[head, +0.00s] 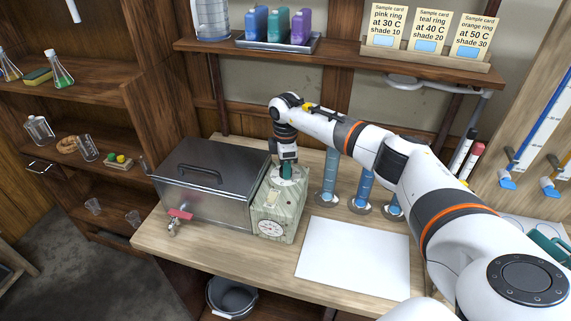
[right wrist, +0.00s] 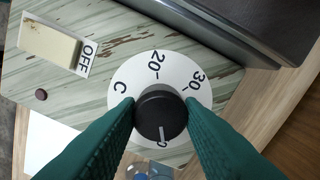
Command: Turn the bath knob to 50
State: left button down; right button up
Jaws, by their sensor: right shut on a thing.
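The black bath knob (right wrist: 160,116) sits on a white dial (right wrist: 130,76) on top of the bath's green-streaked control box (head: 268,211). My right gripper (head: 287,171) reaches down onto the box top. In the right wrist view its green fingers (right wrist: 160,112) are shut on the knob, one on each side. The dial shows C, 20 and 30. The knob's white pointer line aims at the bottom of that view, at a mark partly hidden by the knob; I can make out only a 0. The steel bath (head: 205,185) stands left of the box. My left gripper is out of view.
A switch (right wrist: 48,44) labelled OFF is beside the dial. A round gauge (head: 271,228) is on the box front. Blue cylinders (head: 329,177) stand right of the box, with a white sheet (head: 355,257) in front. Sample cards (head: 428,32) stand on the shelf; the orange one reads 50 C.

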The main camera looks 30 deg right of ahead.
jog(key=shift+r+m, duration=0.15)
jog(key=shift+m, duration=0.15)
jog(key=o, duration=1)
jog(key=shift+r, duration=0.3)
notch_tip(320, 180, up, 11)
jog(key=b, duration=0.4)
jog(key=shift+r, duration=0.15)
